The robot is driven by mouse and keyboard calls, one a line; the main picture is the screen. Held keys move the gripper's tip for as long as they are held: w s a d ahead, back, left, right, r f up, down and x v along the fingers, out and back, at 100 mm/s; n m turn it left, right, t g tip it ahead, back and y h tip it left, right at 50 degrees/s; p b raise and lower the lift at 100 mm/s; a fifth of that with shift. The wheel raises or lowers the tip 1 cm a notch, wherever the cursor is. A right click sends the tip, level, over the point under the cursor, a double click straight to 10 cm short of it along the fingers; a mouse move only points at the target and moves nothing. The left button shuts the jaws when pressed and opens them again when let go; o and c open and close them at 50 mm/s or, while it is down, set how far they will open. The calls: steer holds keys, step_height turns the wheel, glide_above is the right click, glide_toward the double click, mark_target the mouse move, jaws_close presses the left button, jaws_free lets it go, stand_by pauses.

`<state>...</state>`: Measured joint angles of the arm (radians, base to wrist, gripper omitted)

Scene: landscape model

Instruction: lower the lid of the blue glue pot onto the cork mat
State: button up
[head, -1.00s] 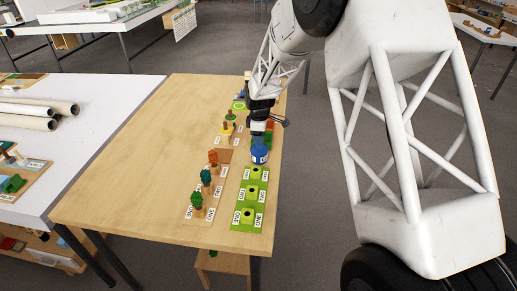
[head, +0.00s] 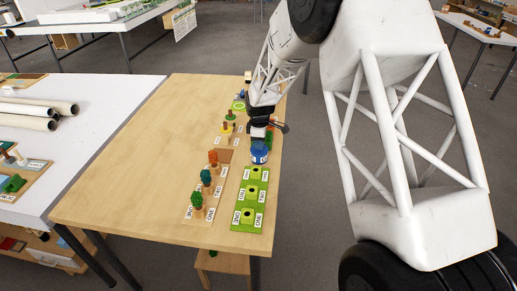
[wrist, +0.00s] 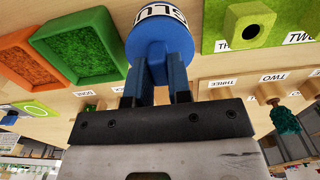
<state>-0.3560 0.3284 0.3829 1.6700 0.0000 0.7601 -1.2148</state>
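The blue glue pot (head: 260,158), with a white label, stands upright near the table's right edge; its label also shows at the top of the wrist view (wrist: 165,12). My gripper (head: 259,145) is straight above it, pointing down. In the wrist view my gripper (wrist: 157,85) has its two fingers close together on both sides of a blue knob on the round blue lid (wrist: 160,42). The lid appears on or just over the pot; I cannot tell whether a gap separates them.
A green board (head: 248,211) with holed blocks lies in front of the pot. Several small model trees (head: 206,180) stand on a wooden strip to its left. Green (wrist: 85,45) and orange (wrist: 28,55) trays are close beside the pot. The table's left half (head: 130,170) is clear.

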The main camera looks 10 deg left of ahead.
steer(key=shift+r, duration=0.2)
steer(key=shift+r, duration=2.55)
steer(key=a+f, duration=0.1)
steer(key=a, duration=0.4)
steer(key=a+f, duration=0.1)
steer(key=a, duration=0.4)
steer(key=a+f, duration=0.2)
steer(key=a, duration=0.4)
steer(key=shift+f, duration=0.25)
steer(key=shift+f, duration=2.65)
